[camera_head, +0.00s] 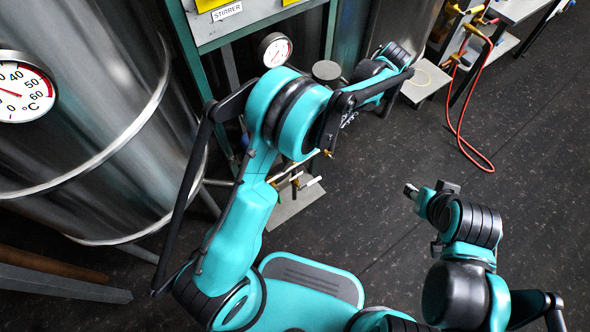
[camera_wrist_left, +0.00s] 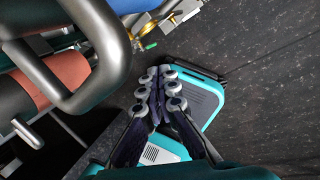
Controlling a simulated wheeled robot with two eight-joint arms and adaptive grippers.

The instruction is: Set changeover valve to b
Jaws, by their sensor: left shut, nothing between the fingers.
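Brass valve fittings (camera_head: 296,181) with a pale-tipped rod show low behind my left arm in the head view. I cannot tell whether they are the changeover valve, and no letter b is readable. The left wrist view shows a brass fitting (camera_wrist_left: 148,29) with a green tip, beyond and above my fingers. My left gripper (camera_wrist_left: 158,78) is shut and empty there, apart from the fitting. In the head view it is mostly hidden by my left arm. My right gripper (camera_head: 411,191) is over open floor at the right; its finger gap is unclear.
A large steel tank (camera_head: 90,110) with a temperature dial fills the left. A teal stand (camera_head: 262,32) labelled STIRRER and a round gauge (camera_head: 275,50) stand at the back. A red hose (camera_head: 463,120) hangs at the upper right. A thick grey bar (camera_wrist_left: 105,70) is close to my left fingers.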

